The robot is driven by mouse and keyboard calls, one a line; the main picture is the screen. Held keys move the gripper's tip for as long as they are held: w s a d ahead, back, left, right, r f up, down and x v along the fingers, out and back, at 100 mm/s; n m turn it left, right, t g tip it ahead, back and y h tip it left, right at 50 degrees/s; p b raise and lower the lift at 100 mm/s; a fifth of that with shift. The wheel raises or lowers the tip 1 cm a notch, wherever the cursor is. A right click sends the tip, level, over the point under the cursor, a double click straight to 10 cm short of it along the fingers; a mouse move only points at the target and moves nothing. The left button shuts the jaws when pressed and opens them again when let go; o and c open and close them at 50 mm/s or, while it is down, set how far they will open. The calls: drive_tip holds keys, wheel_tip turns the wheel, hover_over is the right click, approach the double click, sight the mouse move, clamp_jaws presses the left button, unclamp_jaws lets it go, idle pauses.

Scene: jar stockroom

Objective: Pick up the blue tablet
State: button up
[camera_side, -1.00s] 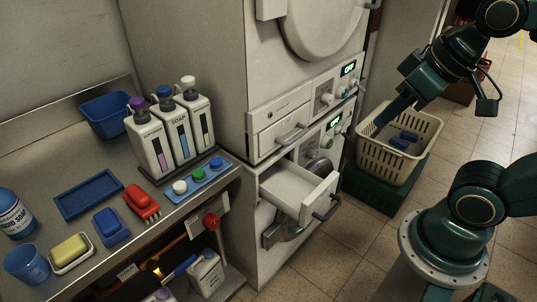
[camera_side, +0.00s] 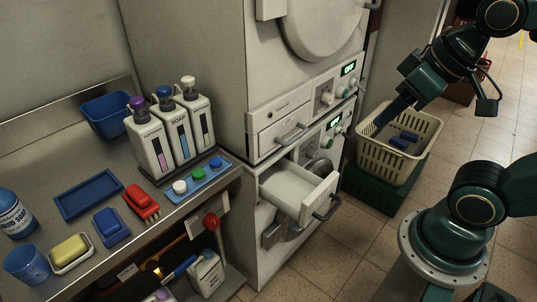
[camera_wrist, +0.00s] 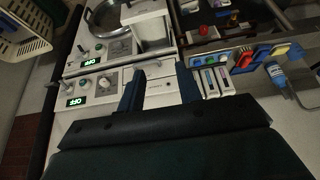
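The blue tablet (camera_side: 216,163) is a small round piece at the right end of a light blue strip tray (camera_side: 203,180). A green tablet (camera_side: 199,174) and a white tablet (camera_side: 180,187) sit in the same tray, to its left. The tray lies at the counter's right edge. My gripper (camera_side: 382,118) is far to the right, over the cream basket in the side view. In the wrist view my gripper (camera_wrist: 160,92) shows two fingers spread apart with nothing between them.
Soap dispensers (camera_side: 170,138) stand right behind the tablet tray. A red brush (camera_side: 142,203) lies left of it. An open white drawer (camera_side: 297,190) juts out between the counter and the cream basket (camera_side: 421,170), which holds blue items.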

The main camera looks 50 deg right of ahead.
drive_tip(key=w+a+n, duration=0.1)
drive_tip(key=w+a, duration=0.3)
drive_tip(key=w, duration=1.2)
drive_tip(key=w+a+f, duration=0.3)
drive_tip(key=w+f, duration=0.2)
drive_tip(key=w, duration=0.1)
drive_tip(key=w+a+f+n+y, duration=0.1)
drive_tip(key=w+a+f, duration=0.3)
drive_tip(key=w, duration=0.3)
drive_tip(key=shift+w+a+f+g, duration=0.2)
drive_tip(key=shift+a+f+g, duration=0.05)
drive_tip(key=shift+f+g, duration=0.2)
drive_tip(key=shift+f, duration=0.1)
hover_over(216, 164)
drive_tip(key=s+d, duration=0.1)
drive_tip(key=s, duration=0.1)
drive_tip(key=shift+w+d+f, duration=0.1)
drive_tip(key=shift+w+f, duration=0.05)
drive_tip(key=shift+f, duration=1.75)
drive_tip(key=shift+w+d+f, duration=0.1)
drive_tip(key=shift+f, duration=1.8)
